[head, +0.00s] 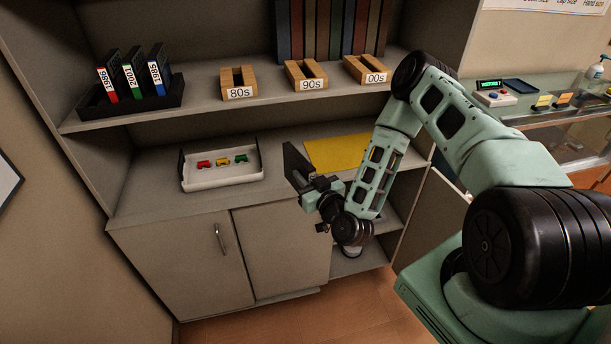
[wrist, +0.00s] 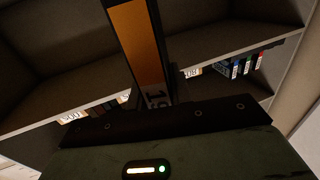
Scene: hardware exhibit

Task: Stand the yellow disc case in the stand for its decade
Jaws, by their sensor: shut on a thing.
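My gripper (head: 312,186) is shut on a dark disc case (head: 297,164), held in front of the lower counter in the head view. In the wrist view the yellow disc case (wrist: 138,40) shows an orange-yellow spine between the jaws. Its printed year begins with "19"; the rest is hidden by the gripper. Three small wooden slotted stands sit on the upper shelf: the 80s stand (head: 238,82), the 90s stand (head: 306,75) and the 00s stand (head: 366,69). I see no case standing in any of them.
A black rack (head: 133,108) at the shelf's left holds cases marked red 1986, green 2001 and blue 1985. Tall books (head: 330,30) stand behind the stands. Below, a white tray (head: 222,178) holds toy cars beside a yellow mat (head: 336,152). The shelf edge overhangs the counter.

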